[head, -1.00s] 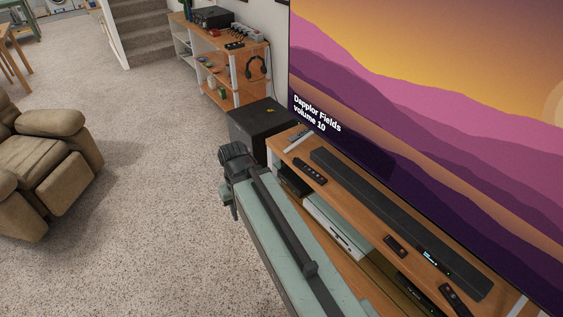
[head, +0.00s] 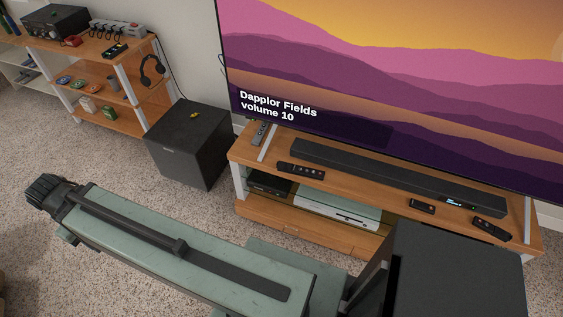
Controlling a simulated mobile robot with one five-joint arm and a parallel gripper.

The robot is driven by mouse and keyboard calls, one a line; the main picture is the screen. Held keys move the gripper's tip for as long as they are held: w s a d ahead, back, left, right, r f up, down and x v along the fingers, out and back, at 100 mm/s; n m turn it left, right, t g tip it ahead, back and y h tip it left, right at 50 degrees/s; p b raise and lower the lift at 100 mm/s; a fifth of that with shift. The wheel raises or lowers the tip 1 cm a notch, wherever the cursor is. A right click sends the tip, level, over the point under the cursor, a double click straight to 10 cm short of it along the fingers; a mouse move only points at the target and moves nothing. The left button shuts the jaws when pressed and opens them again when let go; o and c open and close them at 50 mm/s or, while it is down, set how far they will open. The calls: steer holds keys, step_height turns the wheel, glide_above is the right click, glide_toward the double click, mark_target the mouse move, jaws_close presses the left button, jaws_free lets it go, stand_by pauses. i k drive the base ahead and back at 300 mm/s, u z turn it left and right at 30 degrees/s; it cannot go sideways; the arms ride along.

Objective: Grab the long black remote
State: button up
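A long black remote (head: 301,170) lies near the front left edge of the wooden TV stand, in front of the soundbar. A dark grey remote (head: 259,133) lies at the stand's back left corner. A short black remote (head: 421,206) and another black remote (head: 491,229) lie further right. My arm stretches left across the lower part of the head view. Its dark end, my gripper (head: 48,194), is over the carpet, left of the stand and apart from every remote. I cannot make out its fingers.
A long black soundbar (head: 395,178) lies on the TV stand (head: 365,189) below the big screen (head: 400,80). A black subwoofer (head: 188,145) stands on the floor left of the stand. A wooden shelf (head: 100,48) with small items is further left. Carpet (head: 120,160) lies open between them.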

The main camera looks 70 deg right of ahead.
mark_target(294, 170)
steer(key=z, duration=0.05)
steer(key=i, duration=0.6)
steer(key=z, duration=0.6)
steer(key=k, duration=0.85)
steer(key=z, duration=0.2)
steer(key=i, duration=0.85)
steer(key=u, duration=0.1)
